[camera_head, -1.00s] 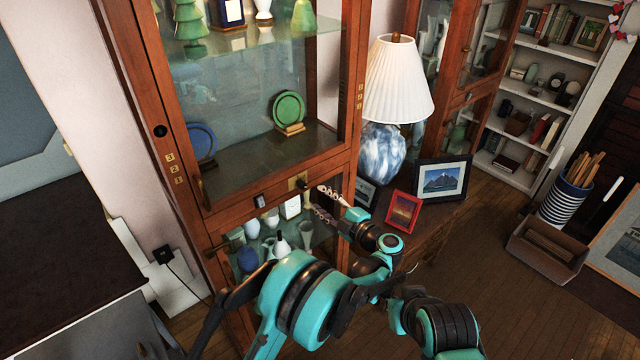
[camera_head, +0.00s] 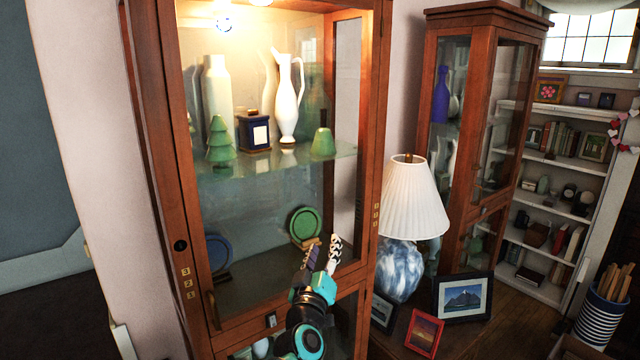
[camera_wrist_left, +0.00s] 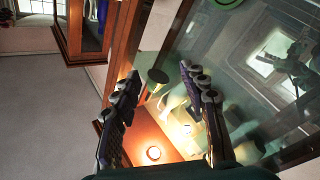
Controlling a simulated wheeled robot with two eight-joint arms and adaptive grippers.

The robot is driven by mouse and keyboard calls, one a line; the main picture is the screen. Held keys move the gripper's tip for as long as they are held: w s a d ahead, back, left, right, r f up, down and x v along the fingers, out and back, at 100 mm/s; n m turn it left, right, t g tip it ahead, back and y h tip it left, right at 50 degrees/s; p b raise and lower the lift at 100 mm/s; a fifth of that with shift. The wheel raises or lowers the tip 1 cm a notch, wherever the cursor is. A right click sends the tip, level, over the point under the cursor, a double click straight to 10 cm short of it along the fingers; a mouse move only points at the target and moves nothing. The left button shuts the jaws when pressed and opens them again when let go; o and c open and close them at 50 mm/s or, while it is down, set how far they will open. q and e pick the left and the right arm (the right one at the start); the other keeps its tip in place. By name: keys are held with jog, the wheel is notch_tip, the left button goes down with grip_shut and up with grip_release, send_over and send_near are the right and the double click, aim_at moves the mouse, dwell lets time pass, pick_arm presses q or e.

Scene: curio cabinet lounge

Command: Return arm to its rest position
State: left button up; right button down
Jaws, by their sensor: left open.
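My left gripper (camera_head: 322,252) is raised in front of the glass of the wooden curio cabinet (camera_head: 377,150). Its two dark fingers point up and stand apart, with nothing between them. It overlaps the view of the green plate (camera_head: 304,222) on the cabinet's lower visible shelf. In the left wrist view the open fingers (camera_wrist_left: 162,76) show with the cabinet's wooden frame and glass beyond them, and lights glow there. My teal forearm is largely cut off at the bottom of the head view. My right gripper is out of view.
A table lamp (camera_head: 412,200), a framed mountain picture (camera_head: 462,297) and a red-framed picture (camera_head: 425,333) stand to the right of my gripper. A second cabinet (camera_head: 480,130) and a white bookshelf (camera_head: 548,225) are behind. A pale wall (camera_head: 90,130) is left.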

pick_arm(q)
jog(key=s+a+f+m+g+y, duration=0.1)
jog(key=s+a+f+g, duration=0.3)
jog(key=s+a+f, duration=0.2)
jog(key=s+a+f+m+g+y, duration=0.1)
jog(key=s+a+f+g, duration=0.3)
jog(key=s+f, duration=0.5)
jog(key=s+a+f+m+g+y, duration=0.1)
jog(key=s+a+f+m+g, duration=0.2)
jog(key=s+a+f, duration=0.5)
jog(key=s+g, duration=0.1)
jog(key=s, duration=0.7)
jog(key=shift+a+f, duration=0.3)
jog(key=shift+a, duration=0.05)
